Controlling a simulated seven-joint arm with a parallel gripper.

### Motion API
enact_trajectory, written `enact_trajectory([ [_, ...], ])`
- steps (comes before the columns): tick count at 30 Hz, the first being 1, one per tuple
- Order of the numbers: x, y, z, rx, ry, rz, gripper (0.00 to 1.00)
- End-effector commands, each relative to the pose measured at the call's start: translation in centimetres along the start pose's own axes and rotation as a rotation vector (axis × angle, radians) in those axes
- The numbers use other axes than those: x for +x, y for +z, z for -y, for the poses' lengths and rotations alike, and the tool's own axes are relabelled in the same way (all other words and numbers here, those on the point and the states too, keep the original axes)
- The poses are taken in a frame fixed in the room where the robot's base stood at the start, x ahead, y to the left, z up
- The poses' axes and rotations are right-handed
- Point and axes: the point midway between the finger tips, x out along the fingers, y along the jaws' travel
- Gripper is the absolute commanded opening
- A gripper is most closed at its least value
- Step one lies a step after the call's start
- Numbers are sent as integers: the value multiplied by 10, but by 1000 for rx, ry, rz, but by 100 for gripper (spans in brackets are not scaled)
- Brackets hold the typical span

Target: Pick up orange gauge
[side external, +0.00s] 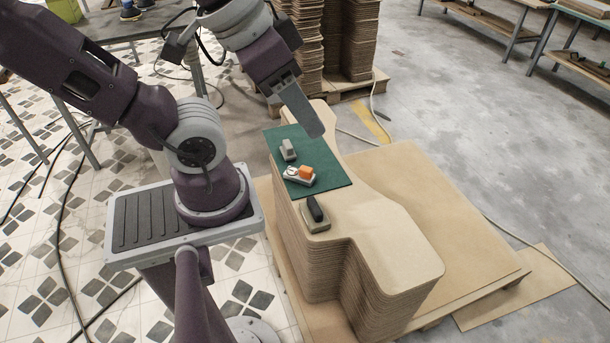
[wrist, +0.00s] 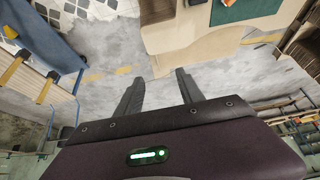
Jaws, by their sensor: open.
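The orange gauge (side external: 306,173) is a small orange block beside a round white dial on a pale base. It sits on the green mat (side external: 335,176) on top of the stack of curved boards (side external: 385,230). My gripper (side external: 316,131) is above the far part of the stack, beyond the gauge and apart from it. In the wrist view the gripper (wrist: 160,76) is open, with nothing between its fingers. The mat (wrist: 240,10) is at the top edge there, and a sliver of orange shows beside it.
A grey block (side external: 288,150) stands on the mat behind the gauge. A dark-topped grey block (side external: 315,214) sits on bare board in front of the mat. Tall board stacks (side external: 350,40) stand behind. A cable lies on the floor at right.

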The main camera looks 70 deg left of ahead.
Motion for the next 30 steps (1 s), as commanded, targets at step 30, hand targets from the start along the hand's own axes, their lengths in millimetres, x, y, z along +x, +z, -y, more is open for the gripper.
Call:
enact_trajectory([
  [30, 19, -42, 12, -55, -28, -25, 66],
])
